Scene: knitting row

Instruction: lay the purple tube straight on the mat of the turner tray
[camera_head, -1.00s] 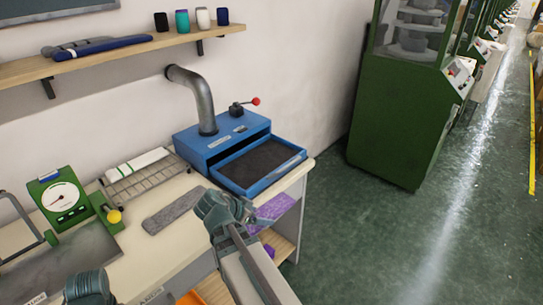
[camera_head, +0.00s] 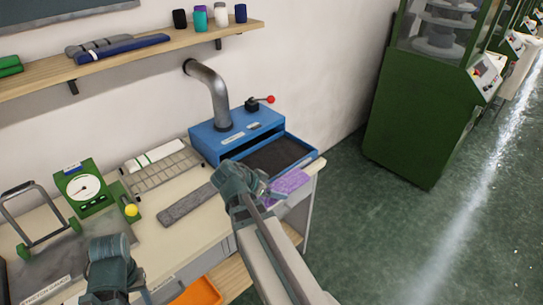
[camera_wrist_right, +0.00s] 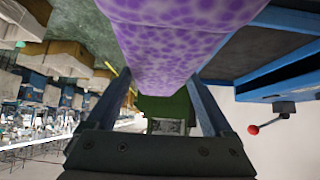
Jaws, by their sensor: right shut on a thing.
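The purple tube (camera_head: 288,183) is a mottled purple piece held at my right gripper (camera_head: 264,190), just in front of the turner tray. In the right wrist view the purple tube (camera_wrist_right: 180,45) lies between the two fingers of the right gripper (camera_wrist_right: 152,110), which is shut on it. The turner tray (camera_head: 299,161) is a blue drawer pulled out of a blue box, with a dark, bare mat (camera_head: 276,154) inside. The tube is outside the tray, near its front edge. My left gripper (camera_head: 113,272) is low at the left; its fingers are not clear.
A grey strip (camera_head: 185,206) lies on the bench left of the right gripper. A wire rack (camera_head: 160,168) with a white piece and a green dial gauge (camera_head: 84,188) stand farther left. A red-knobbed lever (camera_head: 262,102) tops the blue box. An orange bin (camera_head: 197,293) is below.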

